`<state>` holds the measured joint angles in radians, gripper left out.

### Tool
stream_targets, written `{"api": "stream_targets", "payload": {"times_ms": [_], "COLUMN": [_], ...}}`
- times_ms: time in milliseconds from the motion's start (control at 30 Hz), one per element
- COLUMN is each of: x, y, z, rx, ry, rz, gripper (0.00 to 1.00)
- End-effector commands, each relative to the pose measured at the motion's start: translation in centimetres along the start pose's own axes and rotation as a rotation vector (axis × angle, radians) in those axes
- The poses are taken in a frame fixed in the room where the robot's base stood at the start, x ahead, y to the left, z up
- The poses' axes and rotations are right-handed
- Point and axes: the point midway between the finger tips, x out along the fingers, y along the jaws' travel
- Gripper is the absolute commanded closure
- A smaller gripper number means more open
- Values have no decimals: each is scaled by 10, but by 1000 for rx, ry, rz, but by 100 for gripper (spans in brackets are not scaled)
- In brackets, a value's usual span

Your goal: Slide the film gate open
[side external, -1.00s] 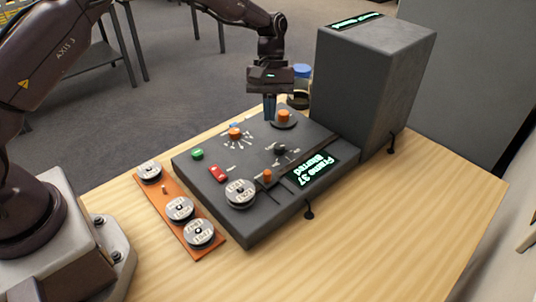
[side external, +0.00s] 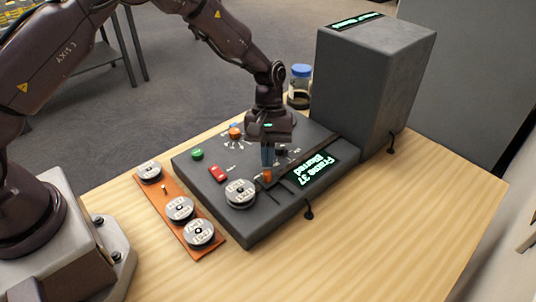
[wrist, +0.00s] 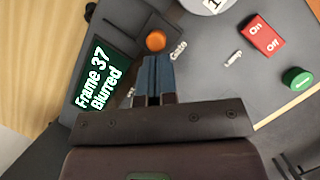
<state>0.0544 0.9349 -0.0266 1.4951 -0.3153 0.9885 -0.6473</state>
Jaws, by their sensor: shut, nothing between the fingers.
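A small orange knob (side external: 267,176) stands on the dark console (side external: 245,222) at the front end of a long dark strip. My gripper (side external: 267,165) is shut and empty, pointing down beside the knob. In the wrist view my gripper (wrist: 155,62) has its blue-grey fingers together. I cannot tell whether they touch the knob.
A lit display (side external: 316,170) reads "Frame 37 Blurred". A red switch (side external: 218,173), green button (side external: 197,154) and labelled reel (side external: 240,193) are on the console. A tall grey box (side external: 365,85) stands behind. An orange tray (side external: 172,212) holds reels. A blue-lidded jar (side external: 301,71) stands behind.

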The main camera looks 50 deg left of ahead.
Motion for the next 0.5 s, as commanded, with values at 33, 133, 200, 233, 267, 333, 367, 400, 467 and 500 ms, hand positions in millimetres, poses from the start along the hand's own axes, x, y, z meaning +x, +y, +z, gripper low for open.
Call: {"api": "stream_targets", "payload": {"times_ms": [33,133,200,233,267,333,367,400,467,500], "x": [0,1,3,5,6,9,11,12,12,12], "y": [0,4,10,13,17,26,29,31,33,33], "z": [0,3,8,11,15,23,26,29,30,30], "rx": [0,2,4,4,5,4,5,4,0,-1], "ry": [0,0,0,1,1,1,1,1,1,0], "rz": [0,0,-1,-1,-1,-2,-2,-2,-1,-1], "gripper": [100,100,100,100,100,100,100,100,100,100]}}
